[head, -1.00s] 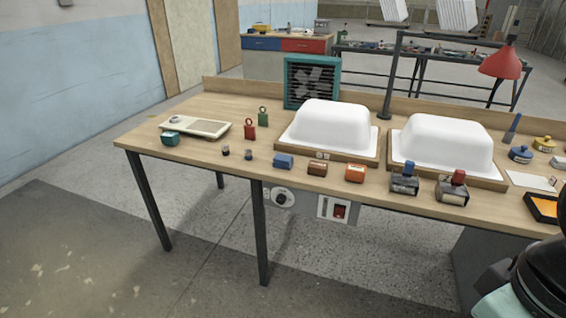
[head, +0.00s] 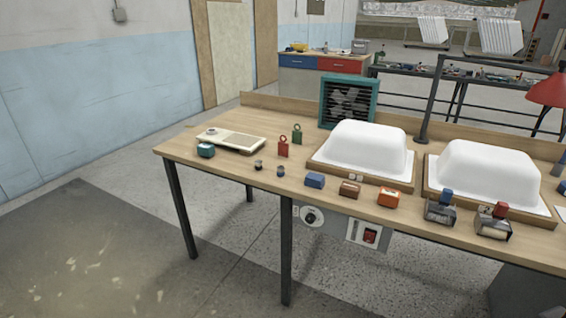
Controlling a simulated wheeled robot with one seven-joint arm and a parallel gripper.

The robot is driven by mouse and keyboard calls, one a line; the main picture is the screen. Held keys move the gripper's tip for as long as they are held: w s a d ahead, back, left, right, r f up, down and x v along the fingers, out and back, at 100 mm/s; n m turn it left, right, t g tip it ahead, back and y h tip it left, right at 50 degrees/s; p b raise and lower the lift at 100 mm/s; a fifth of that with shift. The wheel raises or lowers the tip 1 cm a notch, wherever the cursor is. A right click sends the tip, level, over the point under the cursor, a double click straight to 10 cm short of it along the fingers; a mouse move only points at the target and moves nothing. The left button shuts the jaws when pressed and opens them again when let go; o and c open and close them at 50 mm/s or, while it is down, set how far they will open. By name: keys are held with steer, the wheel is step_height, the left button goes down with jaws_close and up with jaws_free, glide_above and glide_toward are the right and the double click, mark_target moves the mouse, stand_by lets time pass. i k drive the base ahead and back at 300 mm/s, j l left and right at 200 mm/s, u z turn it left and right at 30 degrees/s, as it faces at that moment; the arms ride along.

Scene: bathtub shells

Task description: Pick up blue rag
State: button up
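No item is plainly a cloth rag from this distance. A small blue block-shaped item (head: 314,180) lies near the front edge of the wooden workbench (head: 225,172), in front of the left white tub shell (head: 362,150). It may be folded cloth or a solid block; I cannot tell which. A teal item (head: 206,150) sits near the bench's left end. My gripper is not in view.
A brown item (head: 349,189), an orange item (head: 388,197) and two dark dispensers (head: 440,208) line the front edge. A second tub shell (head: 483,175) and a teal-framed fan (head: 347,101) stand behind. Open floor (head: 110,255) lies left of the bench.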

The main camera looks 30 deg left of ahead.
mark_target(313, 180)
steer(key=i+j+u, duration=0.75)
steer(key=i, duration=0.15)
steer(key=i+j+u, duration=0.1)
steer(key=i+u, duration=0.3)
steer(key=i, duration=0.1)
